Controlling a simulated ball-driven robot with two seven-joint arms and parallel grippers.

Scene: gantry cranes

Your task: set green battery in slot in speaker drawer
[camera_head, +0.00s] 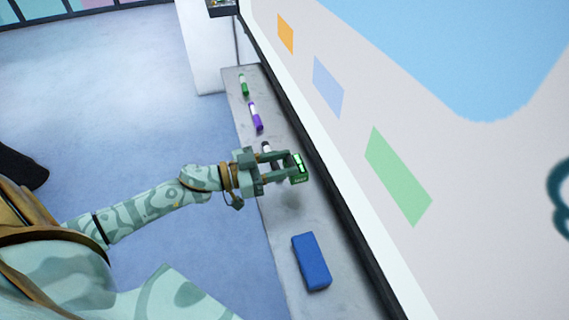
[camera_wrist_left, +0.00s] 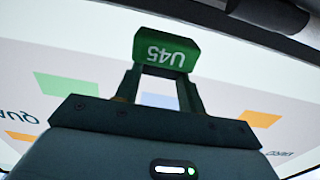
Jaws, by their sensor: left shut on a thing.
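A green battery (camera_head: 298,167) is held at the fingertips of my left gripper (camera_head: 285,166), above the grey ledge (camera_head: 291,215) that runs along the whiteboard. In the left wrist view the green battery (camera_wrist_left: 166,50) shows the marking "U45", upside down, between the two fingers of the left gripper (camera_wrist_left: 160,72). The gripper is shut on it. No speaker, drawer or slot can be made out in either view. My right gripper is not in view.
A blue block (camera_head: 311,261) lies on the ledge nearer to me. A green-and-white marker (camera_head: 244,85) and a purple-and-white marker (camera_head: 256,117) lie farther along. The whiteboard (camera_head: 360,120) rises close on the right. Open floor (camera_head: 120,110) lies to the left.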

